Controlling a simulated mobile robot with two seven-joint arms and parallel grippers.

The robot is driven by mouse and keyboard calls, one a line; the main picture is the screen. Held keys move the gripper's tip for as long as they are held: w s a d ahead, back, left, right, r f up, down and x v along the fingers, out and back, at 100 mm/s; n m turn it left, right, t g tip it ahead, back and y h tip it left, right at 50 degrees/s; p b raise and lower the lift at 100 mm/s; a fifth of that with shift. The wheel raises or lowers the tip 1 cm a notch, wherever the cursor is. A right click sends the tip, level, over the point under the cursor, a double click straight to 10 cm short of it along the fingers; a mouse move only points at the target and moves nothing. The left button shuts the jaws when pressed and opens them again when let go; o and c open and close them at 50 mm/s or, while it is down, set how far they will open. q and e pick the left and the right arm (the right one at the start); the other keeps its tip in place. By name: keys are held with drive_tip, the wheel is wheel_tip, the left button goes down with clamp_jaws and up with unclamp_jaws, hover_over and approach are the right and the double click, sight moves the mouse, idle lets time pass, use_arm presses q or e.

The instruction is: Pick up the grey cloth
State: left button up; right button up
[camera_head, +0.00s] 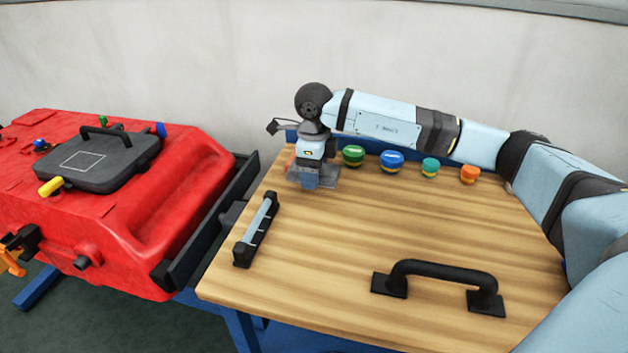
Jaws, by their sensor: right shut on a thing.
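My right gripper (308,183) points down at the back left of the wooden table (340,270). It is shut on the grey cloth (327,182), a small grey patch that shows beside and behind the fingers. The gripper hides much of the cloth, and I cannot tell whether the cloth is clear of the table top. My left gripper is not in view.
Green (353,156), blue (392,161), teal (430,167) and orange (470,174) caps line the back edge. A squeegee-like bar (256,229) lies left, a black handle (443,274) in front. A red tank (150,215) stands left. The table's middle is clear.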

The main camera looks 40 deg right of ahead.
wheel_tip(320, 180, up, 16)
drive_tip(key=p, duration=0.1)
drive_tip(key=shift+f, duration=0.25)
